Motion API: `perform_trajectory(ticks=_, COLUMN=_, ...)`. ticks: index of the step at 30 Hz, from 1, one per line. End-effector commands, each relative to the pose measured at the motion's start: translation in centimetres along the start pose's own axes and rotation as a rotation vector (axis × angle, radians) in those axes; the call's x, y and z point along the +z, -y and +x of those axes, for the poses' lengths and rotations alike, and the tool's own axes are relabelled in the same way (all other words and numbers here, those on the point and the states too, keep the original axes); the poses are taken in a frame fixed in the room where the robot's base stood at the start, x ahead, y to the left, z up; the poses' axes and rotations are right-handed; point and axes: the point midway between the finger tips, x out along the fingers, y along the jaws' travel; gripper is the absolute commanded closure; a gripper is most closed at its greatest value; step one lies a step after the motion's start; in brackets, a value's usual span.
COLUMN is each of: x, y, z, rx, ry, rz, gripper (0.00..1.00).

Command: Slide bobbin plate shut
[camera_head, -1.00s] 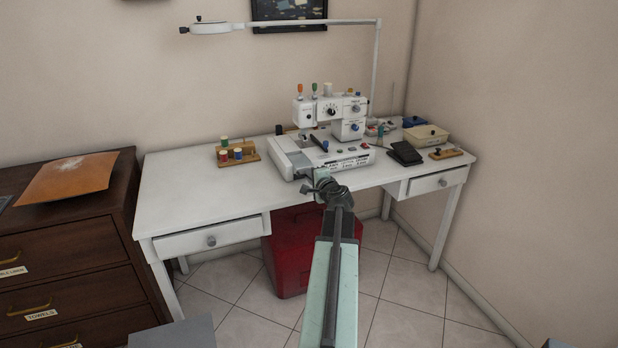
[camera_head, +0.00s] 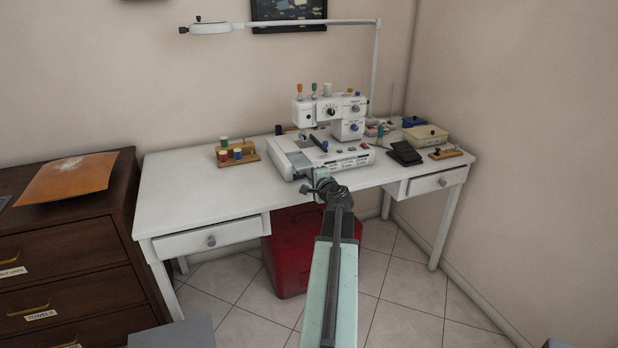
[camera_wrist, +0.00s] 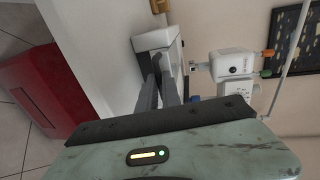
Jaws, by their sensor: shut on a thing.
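The white sewing machine (camera_head: 345,153) stands on the white desk. A grey plate (camera_head: 298,160) shows on the left part of its bed, in front of the needle area. My gripper (camera_head: 318,174) reaches the front edge of the bed from below, just right of that plate. In the wrist view the fingers (camera_wrist: 158,72) point at the bed (camera_wrist: 156,38) and are shut on the bobbin plate's edge. The fingers and my wrist hide the held part, so how far the plate stands open cannot be told.
A thread rack (camera_head: 237,153) stands left of the machine. A black pad (camera_head: 405,153) and a cream box (camera_head: 426,135) are to its right. A lamp (camera_head: 210,28) hangs above. A red bin (camera_head: 290,265) is under the desk. The desk's left part is clear.

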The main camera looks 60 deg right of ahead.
Motion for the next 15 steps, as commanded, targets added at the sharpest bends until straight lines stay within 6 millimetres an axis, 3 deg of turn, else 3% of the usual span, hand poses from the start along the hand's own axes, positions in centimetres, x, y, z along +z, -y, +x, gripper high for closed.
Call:
perform_trajectory(ticks=9, x=0.0, y=0.1, z=0.2, rx=0.000, ry=0.001, rz=0.000, gripper=1.00)
perform_trajectory(ticks=15, x=0.0, y=0.6, z=2.6, rx=0.000, ry=0.002, rz=0.000, gripper=1.00)
